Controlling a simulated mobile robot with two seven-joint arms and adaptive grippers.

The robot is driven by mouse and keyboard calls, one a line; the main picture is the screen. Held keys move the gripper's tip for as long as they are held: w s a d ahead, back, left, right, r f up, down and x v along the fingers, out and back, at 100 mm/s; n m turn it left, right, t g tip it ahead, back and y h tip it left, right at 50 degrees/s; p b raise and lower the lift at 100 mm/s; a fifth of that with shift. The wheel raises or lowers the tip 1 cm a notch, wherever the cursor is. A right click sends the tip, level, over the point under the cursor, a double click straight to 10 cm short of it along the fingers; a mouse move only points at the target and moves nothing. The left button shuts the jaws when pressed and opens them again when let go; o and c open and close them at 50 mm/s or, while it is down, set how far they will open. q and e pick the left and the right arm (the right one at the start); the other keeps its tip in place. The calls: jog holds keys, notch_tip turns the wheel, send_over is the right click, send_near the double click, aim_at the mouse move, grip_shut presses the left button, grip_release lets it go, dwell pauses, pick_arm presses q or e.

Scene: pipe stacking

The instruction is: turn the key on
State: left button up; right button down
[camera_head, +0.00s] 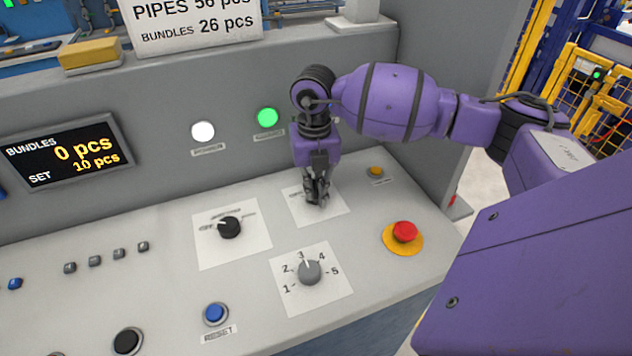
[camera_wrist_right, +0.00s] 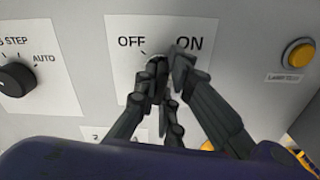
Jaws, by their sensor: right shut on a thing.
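The key switch has a white OFF/ON label plate (camera_head: 332,212) on the sloping console; in the right wrist view the plate (camera_wrist_right: 118,85) reads OFF on the left and ON on the right. My right gripper (camera_head: 317,198) reaches down onto the middle of this plate. In the right wrist view its fingers (camera_wrist_right: 164,85) are shut around the key between the two words. The key itself is mostly hidden by the fingers, so I cannot tell its exact angle. My left gripper is not in view.
A black mode knob (camera_head: 230,228) is left of the plate, and a numbered grey knob (camera_head: 309,271) is in front. A red emergency button (camera_head: 405,232) and a yellow button (camera_head: 376,171) are to the right. The green lamp (camera_head: 268,118) and white lamp (camera_head: 203,131) are on the upright panel.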

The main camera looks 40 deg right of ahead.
jog(key=shift+r+m+p, duration=0.15)
jog(key=shift+m+p, duration=0.5)
jog(key=shift+m, duration=1.05)
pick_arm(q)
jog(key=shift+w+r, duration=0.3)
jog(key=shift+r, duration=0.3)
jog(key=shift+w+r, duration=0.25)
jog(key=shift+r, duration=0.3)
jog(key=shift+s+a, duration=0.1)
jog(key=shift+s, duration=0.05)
pick_arm(e)
jog(key=shift+m+p, duration=0.6)
jog(key=shift+m, duration=0.2)
jog(key=shift+m+p, duration=0.35)
jog(key=shift+m, duration=0.45)
jog(key=c, duration=1.7)
grip_release()
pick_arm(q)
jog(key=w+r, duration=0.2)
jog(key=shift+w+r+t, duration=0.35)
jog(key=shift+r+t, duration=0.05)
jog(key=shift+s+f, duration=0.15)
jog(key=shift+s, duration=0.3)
